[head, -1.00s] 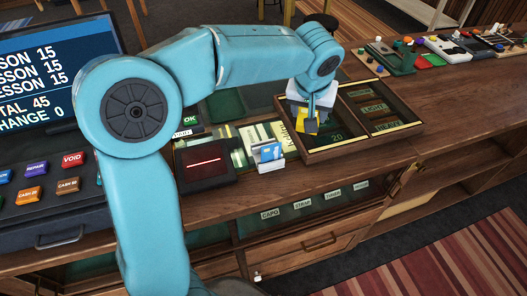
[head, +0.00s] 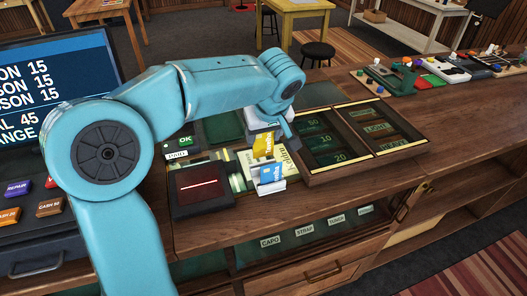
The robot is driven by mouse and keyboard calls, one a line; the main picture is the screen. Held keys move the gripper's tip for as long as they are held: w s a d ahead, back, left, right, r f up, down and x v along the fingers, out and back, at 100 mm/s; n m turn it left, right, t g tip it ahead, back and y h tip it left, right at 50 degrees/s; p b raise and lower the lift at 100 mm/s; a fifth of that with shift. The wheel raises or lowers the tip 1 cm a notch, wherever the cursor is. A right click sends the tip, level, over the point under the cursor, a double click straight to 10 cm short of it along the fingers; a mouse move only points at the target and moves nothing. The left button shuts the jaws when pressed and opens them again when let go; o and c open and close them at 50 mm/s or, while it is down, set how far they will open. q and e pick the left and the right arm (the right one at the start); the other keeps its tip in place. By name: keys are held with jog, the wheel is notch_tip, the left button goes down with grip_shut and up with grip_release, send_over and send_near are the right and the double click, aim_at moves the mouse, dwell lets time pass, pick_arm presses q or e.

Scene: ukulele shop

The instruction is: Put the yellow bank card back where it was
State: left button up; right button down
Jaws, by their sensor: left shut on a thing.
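The yellow bank card (head: 264,145) is in my left gripper (head: 270,133), which is shut on it. The card hangs upright above and just behind a small white card holder (head: 270,188). A blue card (head: 272,173) stands in that holder. I cannot tell whether the yellow card touches the blue card or the holder. The wooden tray (head: 318,178) with compartments marked 50, 10 and 20 is just right of the gripper. My right gripper is not in view.
The register screen (head: 58,88) and keys are at the left. Effects pedals (head: 440,72) line the back right.

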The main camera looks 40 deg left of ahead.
aim_at(263, 151)
pick_arm(q)
notch_tip(263, 151, down, 5)
jog(key=shift+s+a+r, duration=0.1)
jog(key=shift+s+r, duration=0.05)
jog(key=shift+r, duration=0.05)
jog(key=shift+f, duration=0.3)
jog(key=shift+r, duration=0.1)
jog(key=shift+b, duration=0.35)
jog(key=o, duration=1.1)
jog(key=shift+f, duration=0.2)
jog(key=shift+r, duration=0.1)
